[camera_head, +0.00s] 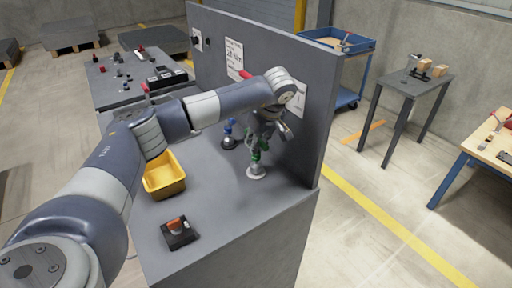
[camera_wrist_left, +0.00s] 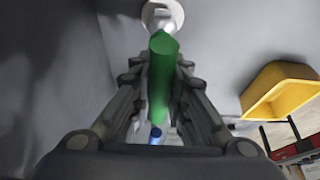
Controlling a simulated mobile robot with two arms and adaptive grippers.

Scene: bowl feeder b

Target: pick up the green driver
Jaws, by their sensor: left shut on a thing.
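The green driver (camera_head: 256,156) stands over a small white round base (camera_head: 256,173) on the grey bench top. In the left wrist view its green handle (camera_wrist_left: 161,75) runs between my fingers, with its metal end at the white round base (camera_wrist_left: 160,14). I cannot tell whether the driver still touches the base. My left gripper (camera_head: 258,143) reaches down from above and is shut on the green handle; its fingers also flank the handle in the left wrist view (camera_wrist_left: 161,82). My right gripper is not in view.
A blue driver (camera_head: 230,129) stands in a dark base close to the left. A yellow bin (camera_head: 164,181) and a dark box with an orange part (camera_head: 179,232) are on the bench. A tall grey panel (camera_head: 318,110) rises just behind the gripper.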

